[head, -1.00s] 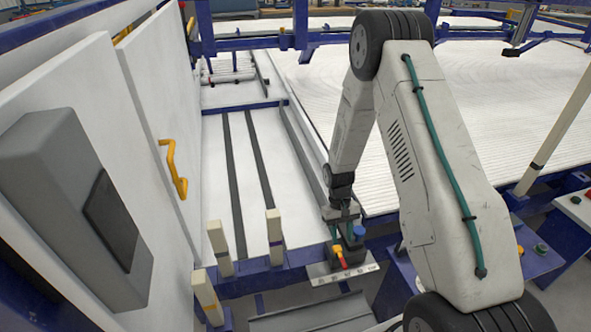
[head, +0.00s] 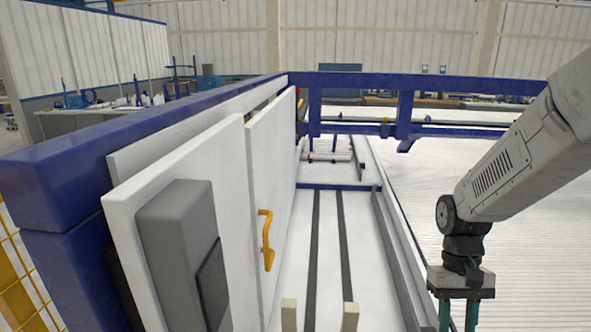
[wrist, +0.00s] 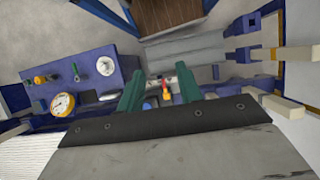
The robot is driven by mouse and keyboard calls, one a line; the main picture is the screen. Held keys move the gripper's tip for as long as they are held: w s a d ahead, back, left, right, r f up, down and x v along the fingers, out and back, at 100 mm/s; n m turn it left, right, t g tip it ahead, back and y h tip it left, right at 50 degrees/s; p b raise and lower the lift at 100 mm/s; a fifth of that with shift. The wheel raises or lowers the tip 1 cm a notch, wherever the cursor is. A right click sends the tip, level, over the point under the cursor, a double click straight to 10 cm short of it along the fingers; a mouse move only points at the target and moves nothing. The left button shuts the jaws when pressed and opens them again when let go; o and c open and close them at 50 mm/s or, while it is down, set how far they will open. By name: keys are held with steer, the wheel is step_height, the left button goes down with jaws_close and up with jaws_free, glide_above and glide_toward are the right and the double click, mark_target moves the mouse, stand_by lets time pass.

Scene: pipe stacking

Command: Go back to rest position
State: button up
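My gripper (head: 458,318) hangs at the lower right of the head view, pointing down, its two teal fingers apart and their tips cut off by the frame's lower edge. In the wrist view my gripper (wrist: 160,82) shows its green fingers spread, with nothing between them that looks held. Behind the gap, a small red and yellow part (wrist: 166,89) and a blue knob (wrist: 147,106) show on the machine below, apart from the fingers. No pipe can be made out in either view.
A white cabinet door with a yellow handle (head: 267,240) and a grey box (head: 180,250) stand at left. A blue beam (head: 420,84) crosses behind. Cream posts (head: 350,315) stand low in front. The wrist view shows a blue control panel (wrist: 88,85) with a gauge.

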steer(key=s+a+r+t, duration=0.2)
steer(key=s+r+t, duration=0.1)
steer(key=s+r, duration=0.3)
steer(key=s+a+r+n+t, duration=0.1)
steer(key=s+a+r+t, duration=0.1)
steer(key=s+r, duration=0.5)
step_height(320, 180, up, 3)
steer(key=shift+s+r+t, duration=0.1)
steer(key=shift+s+t, duration=0.2)
steer(key=shift+t, duration=0.3)
steer(key=shift+o, duration=0.2)
